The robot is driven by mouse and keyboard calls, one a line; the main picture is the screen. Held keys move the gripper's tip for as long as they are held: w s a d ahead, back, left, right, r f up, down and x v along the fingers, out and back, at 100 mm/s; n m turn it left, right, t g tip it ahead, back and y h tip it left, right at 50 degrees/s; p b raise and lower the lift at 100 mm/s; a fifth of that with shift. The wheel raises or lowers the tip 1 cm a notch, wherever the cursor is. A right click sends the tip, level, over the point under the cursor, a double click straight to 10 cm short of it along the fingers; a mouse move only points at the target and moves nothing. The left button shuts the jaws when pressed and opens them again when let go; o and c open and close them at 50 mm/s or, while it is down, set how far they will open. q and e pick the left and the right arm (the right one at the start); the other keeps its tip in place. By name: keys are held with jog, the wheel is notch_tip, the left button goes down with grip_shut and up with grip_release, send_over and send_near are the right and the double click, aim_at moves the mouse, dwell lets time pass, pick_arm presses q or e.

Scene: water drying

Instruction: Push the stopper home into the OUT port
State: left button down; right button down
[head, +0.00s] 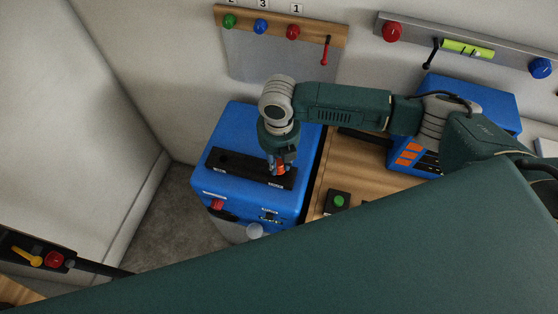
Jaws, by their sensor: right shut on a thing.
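A blue box-shaped unit (230,130) stands left of the wooden bench, with a dark recessed strip (225,162) along its top. Small white labels, too small to read surely, sit by the strip's two ends. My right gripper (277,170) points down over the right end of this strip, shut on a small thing. That thing is mostly hidden by the fingers, so I cannot tell how deep it sits or whether it touches the port beneath. The OUT port itself is hidden or cannot be told apart. My left gripper is not in view.
A wooden bench (325,185) adjoins the unit on the right, bearing a green button box (338,201) and another blue machine (498,102). A wall panel (300,25) with coloured knobs and a red lever (325,52) stands behind. Bare floor (165,215) lies left.

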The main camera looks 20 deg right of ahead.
aim_at(279, 162)
jog(key=shift+f+b, duration=0.55)
jog(key=shift+f, duration=0.9)
jog(key=c, duration=1.4)
grip_release()
jog(key=shift+r, duration=0.1)
jog(key=shift+r, duration=0.3)
notch_tip(279, 162, up, 11)
jog(key=shift+r, duration=0.2)
